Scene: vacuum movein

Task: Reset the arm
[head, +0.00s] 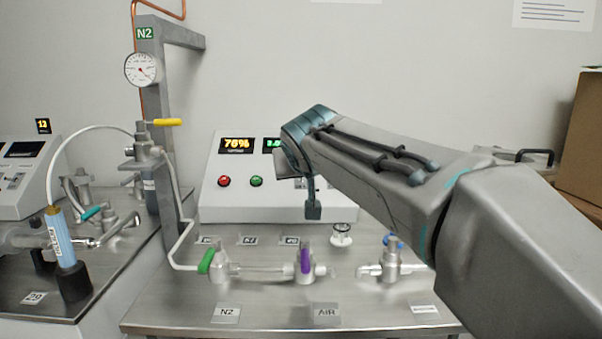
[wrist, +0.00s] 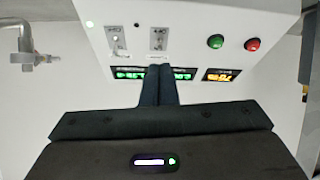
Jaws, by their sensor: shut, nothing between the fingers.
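My gripper (head: 313,205) hangs from my arm in the head view, in front of the white control box (head: 226,185) and above the steel bench. It points down there. In the wrist view my gripper (wrist: 159,70) shows its two dark fingers side by side and touching, with nothing between them. The control box (wrist: 185,30) fills the top of the wrist view, with its lit displays, two switches and green and red buttons. My arm covers the right part of the box in the head view.
The bench (head: 270,312) carries a glass tube line with a green-handled valve (head: 207,261), a purple-handled valve (head: 305,261) and a blue-topped valve (head: 392,262). A grey post (head: 152,90) with a gauge (head: 141,69) stands left. A cardboard box (head: 582,140) is far right.

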